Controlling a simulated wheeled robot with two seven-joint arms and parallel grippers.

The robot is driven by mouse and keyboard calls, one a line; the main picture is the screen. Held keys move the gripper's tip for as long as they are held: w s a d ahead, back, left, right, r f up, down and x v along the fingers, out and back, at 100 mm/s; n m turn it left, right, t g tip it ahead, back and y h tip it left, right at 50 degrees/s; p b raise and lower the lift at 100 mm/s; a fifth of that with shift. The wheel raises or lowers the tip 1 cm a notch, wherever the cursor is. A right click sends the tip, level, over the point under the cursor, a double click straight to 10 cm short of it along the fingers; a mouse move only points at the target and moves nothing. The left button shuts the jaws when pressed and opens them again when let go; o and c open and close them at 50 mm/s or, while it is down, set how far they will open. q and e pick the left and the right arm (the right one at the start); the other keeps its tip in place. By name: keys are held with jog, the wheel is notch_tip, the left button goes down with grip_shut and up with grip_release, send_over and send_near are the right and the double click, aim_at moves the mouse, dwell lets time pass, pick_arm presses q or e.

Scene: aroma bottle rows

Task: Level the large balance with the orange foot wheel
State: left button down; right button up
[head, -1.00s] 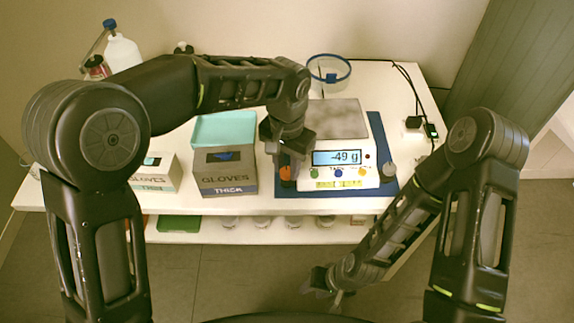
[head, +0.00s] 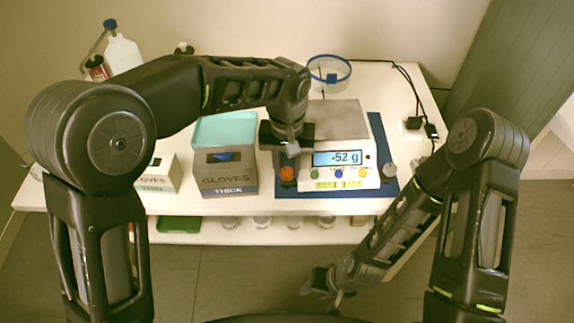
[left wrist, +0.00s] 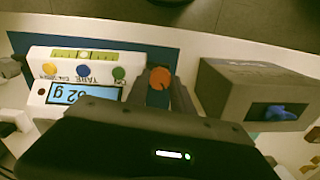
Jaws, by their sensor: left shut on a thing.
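The large balance (head: 345,148) stands on a blue mat (head: 378,135), its display (head: 341,158) reading -52 g. Its orange foot wheel (head: 287,173) is at the front left corner; it also shows in the left wrist view (left wrist: 160,78). My left gripper (head: 287,157) points down over that corner, its fingers (left wrist: 159,92) shut on the orange wheel. A yellow-green level vial (head: 340,184) is on the balance front and in the left wrist view (left wrist: 86,55); its bubble is too small to place surely. My right gripper (head: 328,287) hangs low before the table, its jaw opening unclear.
A grey glove box (head: 226,175) stands just left of the balance, and a smaller box (head: 158,174) farther left. A grey foot wheel (head: 389,170) is at the balance's front right. A blue-rimmed clear tub (head: 329,75) stands behind. Cables run along the table's right side.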

aim_at(287, 171)
pick_arm(q)
jog(key=c, duration=1.4)
grip_release()
jog(key=shift+r, duration=0.1)
notch_tip(287, 171, up, 8)
jog(key=shift+f, duration=0.15)
